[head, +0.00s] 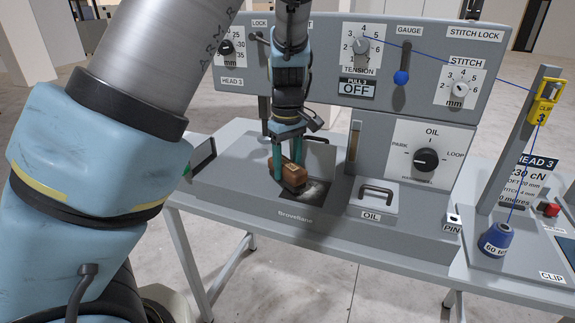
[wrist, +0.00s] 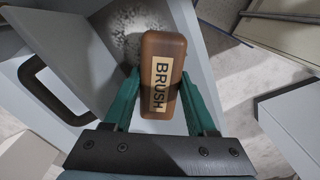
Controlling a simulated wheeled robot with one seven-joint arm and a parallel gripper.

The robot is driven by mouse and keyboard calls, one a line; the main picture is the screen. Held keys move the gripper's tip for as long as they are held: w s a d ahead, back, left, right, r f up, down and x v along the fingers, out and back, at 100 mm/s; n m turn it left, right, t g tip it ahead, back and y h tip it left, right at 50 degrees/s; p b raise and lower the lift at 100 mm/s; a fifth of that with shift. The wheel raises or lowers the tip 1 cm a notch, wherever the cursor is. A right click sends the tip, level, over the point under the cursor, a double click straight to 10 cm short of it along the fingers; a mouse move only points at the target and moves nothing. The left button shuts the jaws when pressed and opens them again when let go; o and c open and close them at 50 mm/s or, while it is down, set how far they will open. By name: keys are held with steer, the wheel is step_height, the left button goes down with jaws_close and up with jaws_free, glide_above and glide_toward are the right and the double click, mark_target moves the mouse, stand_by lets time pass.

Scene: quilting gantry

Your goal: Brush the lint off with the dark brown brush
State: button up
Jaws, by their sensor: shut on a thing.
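The dark brown brush (head: 294,174) is a block with a "BRUSH" label, which reads clearly in the wrist view (wrist: 163,45). My gripper (head: 286,165) is shut on it, with one teal finger on each side; the fingers also show in the wrist view (wrist: 160,92). The brush's dark underside is low over the open recess in the machine bed. Grey, fuzzy lint (head: 313,191) lies in the recess just right of the brush; it also shows in the wrist view (wrist: 124,28). I cannot tell whether the bristles touch the surface.
The grey panel (head: 330,103) with dials and levers stands behind the recess. An oil lid (head: 372,199) with a black handle lies to the right. A blue thread spool (head: 497,240) and a thread post (head: 518,140) stand farther right, with blue thread strung across.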

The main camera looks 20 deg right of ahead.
steer(key=shift+f+b, duration=0.65)
steer(key=shift+f, duration=0.45)
steer(key=shift+s+d+r, duration=0.1)
steer(key=shift+s+d+r+p, duration=0.2)
steer(key=shift+s+d+p, duration=0.5)
steer(key=shift+p, duration=0.15)
steer(key=shift+s+d+f+p, duration=0.15)
steer(key=shift+s+d+p, duration=0.35)
steer(key=shift+s+d, duration=0.3)
steer(key=shift+s+d+f+p, duration=0.1)
steer(key=shift+s+d+p, duration=0.5)
steer(key=shift+d, duration=0.25)
steer(key=shift+s+d+p, duration=0.9)
steer(key=shift+s+d, duration=0.2)
steer(key=shift+s, duration=0.1)
steer(key=shift+w+a, duration=0.1)
